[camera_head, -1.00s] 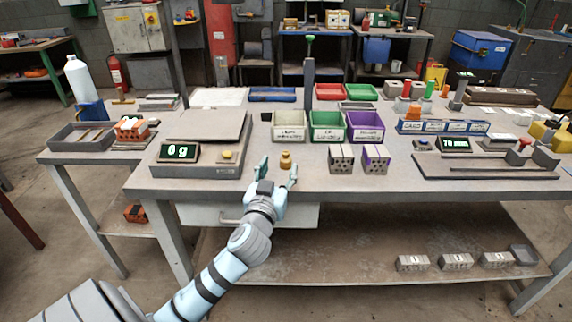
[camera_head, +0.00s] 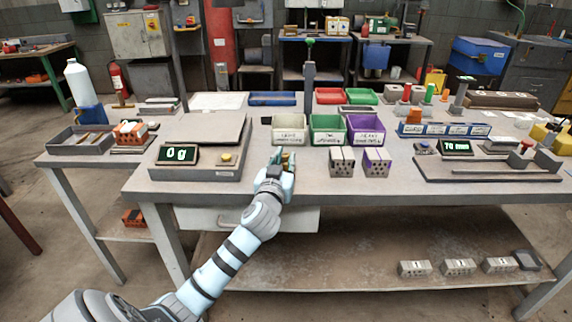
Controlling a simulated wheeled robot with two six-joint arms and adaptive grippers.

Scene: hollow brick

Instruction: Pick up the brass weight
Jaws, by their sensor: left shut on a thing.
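The brass weight (camera_head: 285,157) shows as a small gold patch between the fingers of my left gripper (camera_head: 282,160). The gripper is shut on it, at the front of the workbench between the scale and the two hollow bricks. The fingers hide most of the weight, and I cannot tell whether it is clear of the bench top. My right gripper is not in view.
The scale (camera_head: 196,171) at left has a display reading 0 g. Beige (camera_head: 289,137), green (camera_head: 327,138) and purple (camera_head: 365,138) bins stand behind the gripper. A grey hollow brick (camera_head: 341,168) and a purple-marked one (camera_head: 377,168) are close on the right.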

